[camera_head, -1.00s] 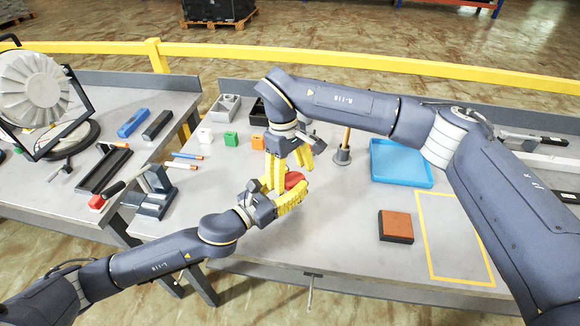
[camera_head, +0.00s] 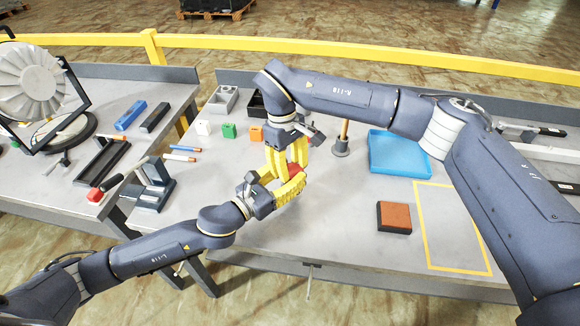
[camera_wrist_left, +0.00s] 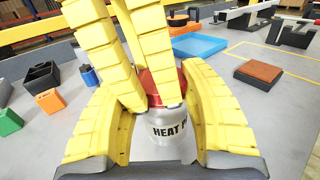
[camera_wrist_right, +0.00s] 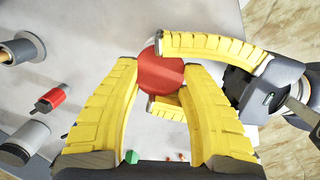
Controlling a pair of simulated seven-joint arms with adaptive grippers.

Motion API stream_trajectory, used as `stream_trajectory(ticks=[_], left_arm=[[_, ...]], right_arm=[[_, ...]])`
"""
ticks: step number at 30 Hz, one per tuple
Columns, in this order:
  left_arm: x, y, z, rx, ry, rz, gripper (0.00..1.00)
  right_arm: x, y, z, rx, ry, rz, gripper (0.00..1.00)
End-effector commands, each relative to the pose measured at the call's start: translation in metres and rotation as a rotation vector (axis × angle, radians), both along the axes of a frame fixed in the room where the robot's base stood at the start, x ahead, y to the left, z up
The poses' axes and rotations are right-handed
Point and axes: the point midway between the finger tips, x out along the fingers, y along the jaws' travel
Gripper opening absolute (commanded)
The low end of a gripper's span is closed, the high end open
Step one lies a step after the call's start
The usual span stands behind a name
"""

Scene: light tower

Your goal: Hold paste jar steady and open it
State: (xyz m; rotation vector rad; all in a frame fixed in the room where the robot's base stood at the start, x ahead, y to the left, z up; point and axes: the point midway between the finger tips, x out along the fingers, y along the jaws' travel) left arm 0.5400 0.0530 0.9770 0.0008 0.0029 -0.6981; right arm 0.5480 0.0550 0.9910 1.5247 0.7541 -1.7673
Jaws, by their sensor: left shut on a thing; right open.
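The paste jar (camera_wrist_left: 168,128) is a white jar with a red lid and black lettering that reads "HEAT P", the rest being covered. It stands upright between the yellow fingers of my left gripper (camera_wrist_left: 165,120), which is shut on its body. The red lid (camera_wrist_right: 160,70) shows from above in the right wrist view. My right gripper (camera_wrist_right: 162,75) comes down from above with its fingers spread either side of the lid; it is open. In the head view both grippers meet around the jar, and only a bit of red (camera_head: 297,171) shows.
A brown-topped block (camera_head: 394,215) and a blue tray (camera_head: 398,153) are on the right of the table, beside a yellow outlined area (camera_head: 453,270). Green (camera_head: 228,130) and orange (camera_head: 256,134) blocks stand behind the grippers. The table front is clear.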

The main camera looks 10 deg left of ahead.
Motion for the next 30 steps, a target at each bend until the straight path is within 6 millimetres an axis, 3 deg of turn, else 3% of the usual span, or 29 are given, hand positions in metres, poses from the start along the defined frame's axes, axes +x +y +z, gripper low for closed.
stream_trajectory(ticks=[12,25,30], left_arm=[[0.0014,-0.0008,0.0049,-0.005,-0.008,0.000,0.00],[0.0015,-0.0017,0.0088,-0.008,-0.016,-0.003,0.00],[0.0012,-0.0022,0.0093,-0.009,-0.016,-0.004,0.00]], right_arm=[[-0.0044,0.0026,-0.0013,0.001,0.009,0.007,0.00],[-0.0051,0.0024,-0.0034,-0.001,0.011,0.008,0.00],[-0.0048,0.0023,-0.0036,-0.001,0.010,0.008,0.17]])
